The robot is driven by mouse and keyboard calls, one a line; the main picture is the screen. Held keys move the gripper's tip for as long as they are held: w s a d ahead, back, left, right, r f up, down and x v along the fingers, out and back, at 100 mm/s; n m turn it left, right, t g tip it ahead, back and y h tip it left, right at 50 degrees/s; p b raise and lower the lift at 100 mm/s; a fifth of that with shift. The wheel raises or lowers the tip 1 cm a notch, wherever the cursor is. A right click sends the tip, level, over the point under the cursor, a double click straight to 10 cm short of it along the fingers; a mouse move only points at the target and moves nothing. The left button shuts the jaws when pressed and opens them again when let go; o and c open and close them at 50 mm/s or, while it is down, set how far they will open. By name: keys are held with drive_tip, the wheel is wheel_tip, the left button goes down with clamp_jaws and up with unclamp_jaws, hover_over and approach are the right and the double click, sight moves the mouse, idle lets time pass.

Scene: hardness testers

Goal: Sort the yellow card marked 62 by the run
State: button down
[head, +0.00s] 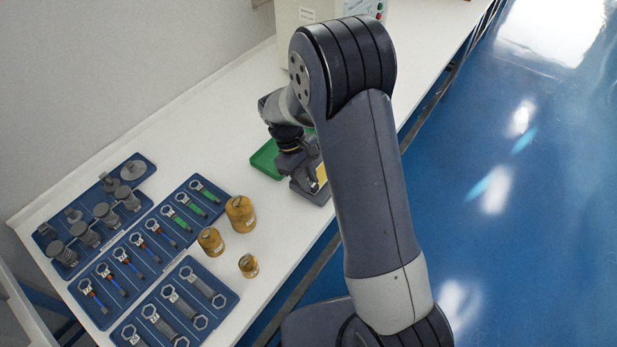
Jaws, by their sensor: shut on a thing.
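My gripper (312,174) is over the white bench, left of my upper arm, and is shut on a yellow card (321,174). Only a small part of the card shows at the jaws, and its number cannot be read. A green tray (265,161) lies on the bench just left of the gripper, partly hidden behind it. The card appears to the right of this tray. My arm hides part of the bench around the gripper.
Blue trays (112,316) with wrenches and grey weights fill the bench's near left. Several brass weights (240,213) stand between them and the front edge. A beige tester (300,15) stands at the back. Blue floor (540,200) lies right.

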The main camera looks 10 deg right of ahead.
drive_tip(key=shift+s+f, duration=0.25)
drive_tip(key=shift+f, duration=0.25)
drive_tip(key=c, duration=1.2)
unclamp_jaws()
drive_tip(key=v, duration=1.1)
drive_tip(key=shift+w+r, duration=0.3)
drive_tip(key=shift+r, duration=0.05)
drive_tip(key=shift+d, duration=0.15)
drive_tip(key=x, duration=1.1)
drive_tip(key=shift+s+f, duration=0.1)
wheel_tip(320, 180, up, 3)
drive_tip(key=shift+f+p, duration=0.1)
drive_tip(key=shift+p, duration=0.95)
drive_tip(key=shift+r+p, duration=0.55)
drive_tip(key=shift+r, duration=0.3)
